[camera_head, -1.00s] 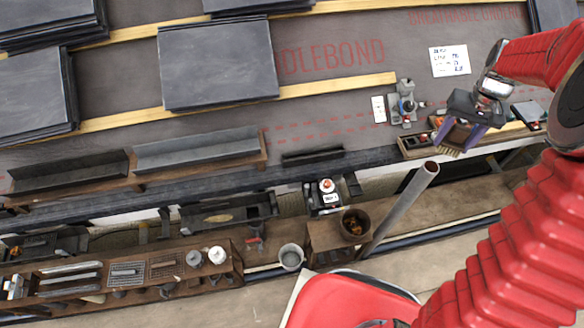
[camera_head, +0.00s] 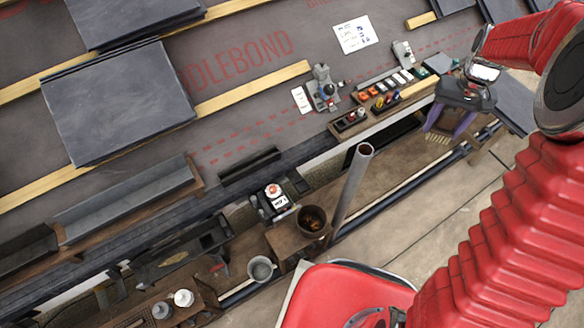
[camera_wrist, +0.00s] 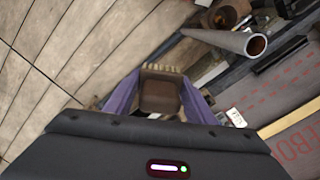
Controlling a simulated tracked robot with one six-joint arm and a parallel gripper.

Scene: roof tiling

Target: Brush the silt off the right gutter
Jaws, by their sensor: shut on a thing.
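My gripper (camera_head: 448,122) has purple fingers and is shut on a brush with a brown block and pale bristles (camera_head: 437,138). It is near the right end of the wooden parts tray, apparently above the walkway side. In the wrist view the brush block (camera_wrist: 160,92) sits between the fingers, its bristles pointing away from the wrist. Two grey trough pieces lie along the eave at the left of the head view; the right one (camera_head: 125,203) is whole in view, the left one (camera_head: 25,250) is cut by the edge. I cannot make out silt in either.
A grey pipe (camera_head: 350,195) stands up beside a brown pot (camera_head: 311,220). A wooden tray (camera_head: 345,128) holds small parts. A metal bucket (camera_head: 261,269) and a labelled device (camera_head: 273,200) are nearer. Slates (camera_head: 120,100) are stacked upslope.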

